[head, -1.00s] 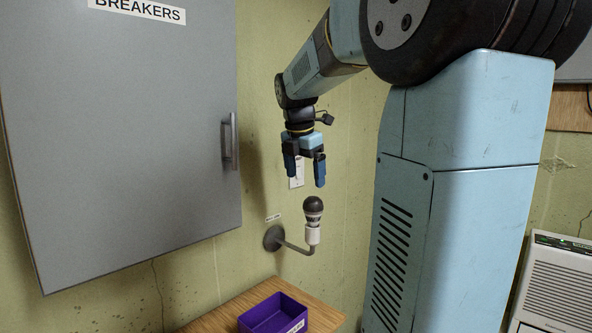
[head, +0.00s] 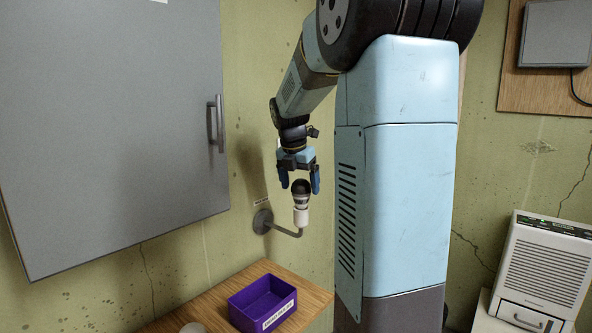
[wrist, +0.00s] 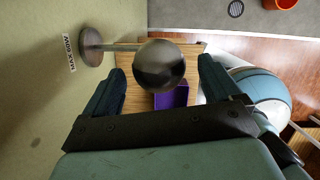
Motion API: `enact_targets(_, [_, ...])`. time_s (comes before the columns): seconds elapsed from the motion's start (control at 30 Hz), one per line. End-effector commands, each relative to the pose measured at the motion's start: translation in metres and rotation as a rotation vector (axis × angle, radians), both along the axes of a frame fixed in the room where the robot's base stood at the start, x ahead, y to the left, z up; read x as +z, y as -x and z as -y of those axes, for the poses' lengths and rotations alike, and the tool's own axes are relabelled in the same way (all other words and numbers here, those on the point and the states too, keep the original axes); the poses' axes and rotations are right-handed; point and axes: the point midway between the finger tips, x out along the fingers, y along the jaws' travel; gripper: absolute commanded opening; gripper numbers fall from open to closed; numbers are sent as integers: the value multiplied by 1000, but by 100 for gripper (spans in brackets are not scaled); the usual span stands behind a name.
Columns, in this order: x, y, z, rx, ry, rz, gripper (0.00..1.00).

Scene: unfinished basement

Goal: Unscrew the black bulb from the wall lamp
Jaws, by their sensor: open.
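The black bulb (head: 301,188) stands upright in the white socket of the wall lamp (head: 301,217), whose bent arm comes from a round plate on the wall. My gripper (head: 299,188) points down over the bulb, open, with one finger on each side of the bulb's top. In the wrist view the bulb (wrist: 159,66) shows as a dark, shiny ball between the spread fingers, with a gap on each side. The lamp's wall plate (wrist: 90,46) is at the upper left there.
A grey breaker cabinet (head: 110,130) with a handle is on the wall at left. Below the lamp, a wooden surface (head: 200,303) holds a labelled purple bin (head: 246,299). A white appliance (head: 545,270) stands at right. An orange-red container (wrist: 286,3) shows in the wrist view.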

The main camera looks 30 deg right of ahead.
Motion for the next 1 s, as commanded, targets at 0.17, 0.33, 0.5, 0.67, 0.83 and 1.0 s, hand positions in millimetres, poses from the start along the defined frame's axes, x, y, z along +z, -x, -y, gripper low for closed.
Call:
enact_targets(0.17, [-24,-3,6,-1,0,-1,91])
enact_targets(0.33, [-36,-5,9,-1,0,0,91])
enact_targets(0.5, [-40,-5,10,-1,0,0,91])
enact_targets(0.67, [-40,-5,10,-1,-1,1,91])
enact_targets(0.83, [-40,-5,10,-1,-1,1,80])
enact_targets(1.0, [-40,-6,10,-1,-1,1,64])
